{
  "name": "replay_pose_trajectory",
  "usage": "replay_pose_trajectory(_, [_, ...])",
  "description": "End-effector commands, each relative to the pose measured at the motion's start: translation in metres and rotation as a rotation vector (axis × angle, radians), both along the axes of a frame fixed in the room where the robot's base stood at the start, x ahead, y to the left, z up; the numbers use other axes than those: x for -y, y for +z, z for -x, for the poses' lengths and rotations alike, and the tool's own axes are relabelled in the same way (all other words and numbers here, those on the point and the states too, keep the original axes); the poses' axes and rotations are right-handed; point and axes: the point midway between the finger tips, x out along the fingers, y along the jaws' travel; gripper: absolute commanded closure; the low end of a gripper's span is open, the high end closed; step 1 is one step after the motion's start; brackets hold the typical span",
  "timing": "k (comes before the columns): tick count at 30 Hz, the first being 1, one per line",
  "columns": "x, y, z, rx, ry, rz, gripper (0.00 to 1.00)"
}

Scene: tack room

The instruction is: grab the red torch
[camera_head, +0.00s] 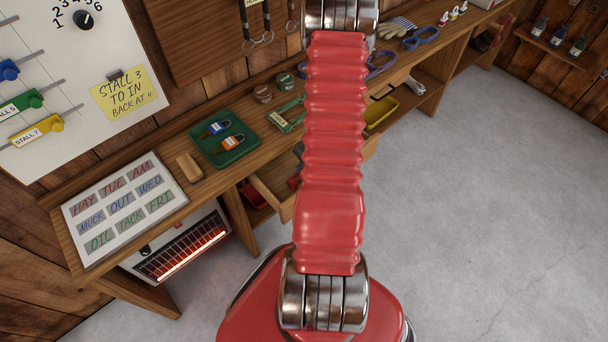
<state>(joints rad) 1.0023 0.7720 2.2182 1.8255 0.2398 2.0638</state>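I cannot make out a red torch for certain. An open wooden drawer (270,190) sticks out from the workbench, partly hidden behind my red arm. A small dark red bit (293,181) shows in it at the arm's edge, too little to tell what it is. Another red thing (256,194) sits in the shade under the bench, left of the drawer; its shape is unclear. My arm runs up the middle and leaves the frame at the top, so my gripper is not in view.
On the workbench (185,215) are a word board (124,207), a wooden block (188,167), a green tray (224,149) with two small items, and tins. A glowing heater (180,250) stands below. A yellow bin (380,112) is right of my arm. The concrete floor (490,200) is clear.

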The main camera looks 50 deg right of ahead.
Motion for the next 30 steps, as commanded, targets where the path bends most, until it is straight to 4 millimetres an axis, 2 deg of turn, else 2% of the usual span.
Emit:
replay_pose_trajectory(1, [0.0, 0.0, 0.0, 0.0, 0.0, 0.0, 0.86])
replay_pose_trajectory(7, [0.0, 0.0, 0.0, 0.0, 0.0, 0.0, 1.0])
replay_pose_trajectory(20, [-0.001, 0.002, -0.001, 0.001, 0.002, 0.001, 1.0])
replay_pose_trajectory(30, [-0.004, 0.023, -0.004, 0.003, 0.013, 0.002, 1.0])
